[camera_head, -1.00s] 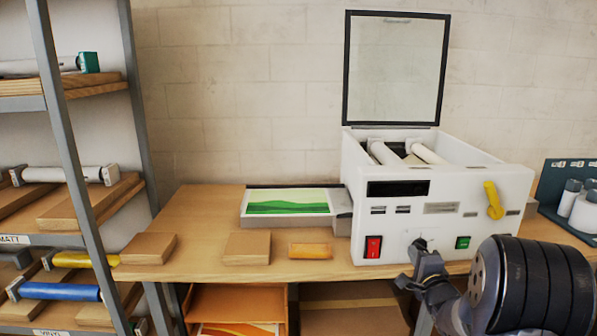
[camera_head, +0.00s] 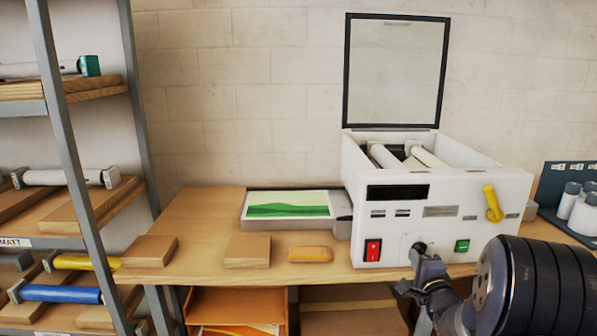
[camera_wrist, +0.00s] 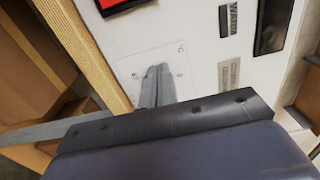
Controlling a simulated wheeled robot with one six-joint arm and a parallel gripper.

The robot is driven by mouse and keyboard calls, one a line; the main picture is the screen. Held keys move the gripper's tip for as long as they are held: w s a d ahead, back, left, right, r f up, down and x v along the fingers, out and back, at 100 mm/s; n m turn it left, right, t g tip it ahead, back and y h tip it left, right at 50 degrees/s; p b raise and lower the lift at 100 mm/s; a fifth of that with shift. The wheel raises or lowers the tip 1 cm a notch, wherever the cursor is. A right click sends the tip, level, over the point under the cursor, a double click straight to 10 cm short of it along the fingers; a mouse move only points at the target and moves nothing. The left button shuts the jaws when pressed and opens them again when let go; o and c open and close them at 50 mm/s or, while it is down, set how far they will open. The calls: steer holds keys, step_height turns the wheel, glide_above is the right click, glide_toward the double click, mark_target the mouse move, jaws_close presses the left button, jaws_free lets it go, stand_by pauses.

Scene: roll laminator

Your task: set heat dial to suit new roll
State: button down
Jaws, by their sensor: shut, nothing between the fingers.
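The white laminator (camera_head: 485,215) stands on the bench with its framed clear lid raised. Its heat dial is a small dark knob (camera_head: 419,246) on a pale plate low on the front, between the red switch (camera_head: 373,250) and the green button (camera_head: 462,246). My gripper (camera_head: 420,256) is shut at the dial, partly covering it. In the wrist view the closed fingers (camera_wrist: 157,72) reach onto the dial plate (camera_wrist: 129,69); the knob is hidden behind them. I cannot tell whether they touch it, or the dial's setting.
A yellow lever (camera_head: 493,203) is at the front's upper right, above my arm. White rollers (camera_head: 385,156) show inside the open top. A tray with a green print (camera_head: 288,205) adjoins the left side. Wooden blocks lie at the bench front. A shelf of rolls (camera_head: 60,293) stands left.

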steer(key=s, duration=0.4)
stand_by(0.3)
